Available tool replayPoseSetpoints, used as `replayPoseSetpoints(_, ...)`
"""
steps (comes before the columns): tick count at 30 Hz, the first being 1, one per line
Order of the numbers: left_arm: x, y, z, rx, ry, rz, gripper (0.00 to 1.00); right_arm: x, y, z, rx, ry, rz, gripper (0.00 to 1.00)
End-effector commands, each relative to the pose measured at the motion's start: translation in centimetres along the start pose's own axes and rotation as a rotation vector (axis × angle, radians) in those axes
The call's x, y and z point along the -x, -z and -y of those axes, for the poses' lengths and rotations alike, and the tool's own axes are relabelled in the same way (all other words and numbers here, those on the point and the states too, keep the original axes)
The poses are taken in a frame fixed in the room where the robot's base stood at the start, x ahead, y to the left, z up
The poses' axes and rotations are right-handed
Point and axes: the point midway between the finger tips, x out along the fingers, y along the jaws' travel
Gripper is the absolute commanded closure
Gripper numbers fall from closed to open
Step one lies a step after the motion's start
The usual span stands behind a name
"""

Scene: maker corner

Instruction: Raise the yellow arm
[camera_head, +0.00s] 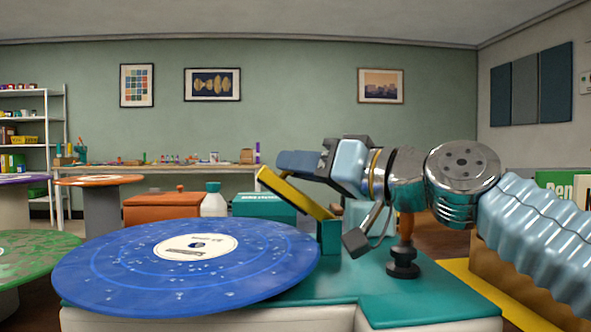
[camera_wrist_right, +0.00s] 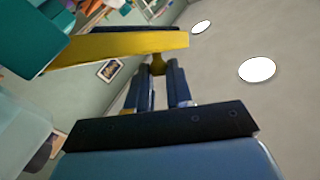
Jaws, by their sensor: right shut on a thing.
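The yellow arm (camera_head: 296,193) is a flat bar beside the blue disc. It slopes in the head view, its left end high and its right end low at a teal block (camera_head: 329,236). My right gripper (camera_head: 284,160) reaches in from the right behind the arm's raised end. In the wrist view its dark blue fingers (camera_wrist_right: 158,74) are shut on the knob. My left gripper is out of view.
A large blue disc (camera_head: 120,268) with a cream label lies at the front left of the teal-topped unit (camera_head: 420,308). Green and orange discs sit farther left. Air above the blue disc is clear.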

Motion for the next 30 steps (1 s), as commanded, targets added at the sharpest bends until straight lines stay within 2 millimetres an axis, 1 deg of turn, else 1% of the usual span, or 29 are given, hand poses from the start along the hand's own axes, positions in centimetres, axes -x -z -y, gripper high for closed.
replayPoseSetpoints(12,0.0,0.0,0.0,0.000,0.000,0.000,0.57,0.0,0.0,-0.1,-0.006,0.001,-0.006,1.00)
replayPoseSetpoints(13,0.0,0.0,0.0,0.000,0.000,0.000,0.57,0.0,0.0,-0.1,-0.006,0.001,-0.006,0.78)
replayPoseSetpoints(17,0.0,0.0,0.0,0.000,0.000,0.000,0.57,0.0,0.0,-0.1,-0.006,0.002,-0.006,0.58)
replayPoseSetpoints(18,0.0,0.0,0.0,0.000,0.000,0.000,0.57,0.0,0.0,-0.1,-0.006,0.002,-0.006,0.56)
replayPoseSetpoints(26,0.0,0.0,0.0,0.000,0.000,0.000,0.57,0.1,0.1,-0.1,-0.006,0.002,-0.006,0.56)
replayPoseSetpoints(28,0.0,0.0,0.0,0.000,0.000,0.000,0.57,0.6,0.1,-0.1,-0.005,0.002,-0.008,0.56)
replayPoseSetpoints(30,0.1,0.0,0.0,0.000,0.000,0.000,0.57,1.4,0.2,-0.1,-0.005,0.001,-0.008,0.56)
